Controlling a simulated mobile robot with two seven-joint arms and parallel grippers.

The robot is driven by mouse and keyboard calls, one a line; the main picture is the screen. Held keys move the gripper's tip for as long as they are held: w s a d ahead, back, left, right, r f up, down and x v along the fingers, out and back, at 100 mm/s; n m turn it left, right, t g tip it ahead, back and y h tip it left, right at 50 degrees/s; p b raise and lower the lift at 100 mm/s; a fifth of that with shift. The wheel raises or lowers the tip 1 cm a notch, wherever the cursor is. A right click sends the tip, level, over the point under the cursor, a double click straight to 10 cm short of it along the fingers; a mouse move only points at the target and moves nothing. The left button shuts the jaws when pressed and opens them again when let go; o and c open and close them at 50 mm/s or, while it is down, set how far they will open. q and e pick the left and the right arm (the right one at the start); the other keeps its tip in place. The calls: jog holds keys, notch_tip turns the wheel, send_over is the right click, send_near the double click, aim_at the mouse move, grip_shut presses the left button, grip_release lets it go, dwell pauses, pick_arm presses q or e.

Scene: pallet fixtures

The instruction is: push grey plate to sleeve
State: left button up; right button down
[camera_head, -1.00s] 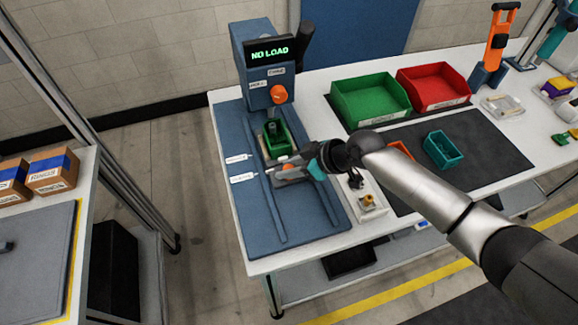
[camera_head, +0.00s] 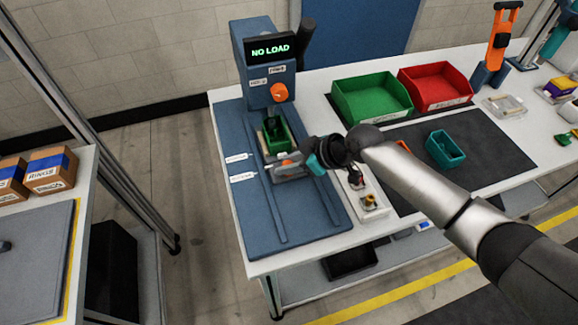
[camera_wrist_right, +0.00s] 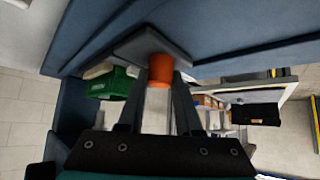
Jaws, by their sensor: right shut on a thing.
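The grey plate (camera_head: 292,172) lies on the blue base between two rails, in front of the press. It carries an orange knob, clearest in the right wrist view (camera_wrist_right: 158,70), where the plate's underside or edge (camera_wrist_right: 150,45) shows behind it. My right gripper (camera_wrist_right: 160,88) is shut on the orange knob, with a finger on each side. In the head view my right gripper (camera_head: 302,163) partly covers the plate. A green bin (camera_head: 288,136) sits just beyond the plate, below the press head, and also shows in the wrist view (camera_wrist_right: 112,85). I cannot clearly make out a sleeve. My left gripper is out of view.
The blue press (camera_head: 255,62) has a lit "NO LOAD" display and an orange knob (camera_head: 279,92). Right of the base are a small tray (camera_head: 368,203), a dark mat with a teal bin (camera_head: 445,150), and green (camera_head: 371,98) and red bins (camera_head: 436,86). The base's front is clear.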

jog(key=c, duration=0.9)
grip_release()
jog(key=shift+o, duration=0.2)
jog(key=p+v, duration=0.1)
jog(key=v, duration=1.4)
jog(key=shift+s+d, duration=0.1)
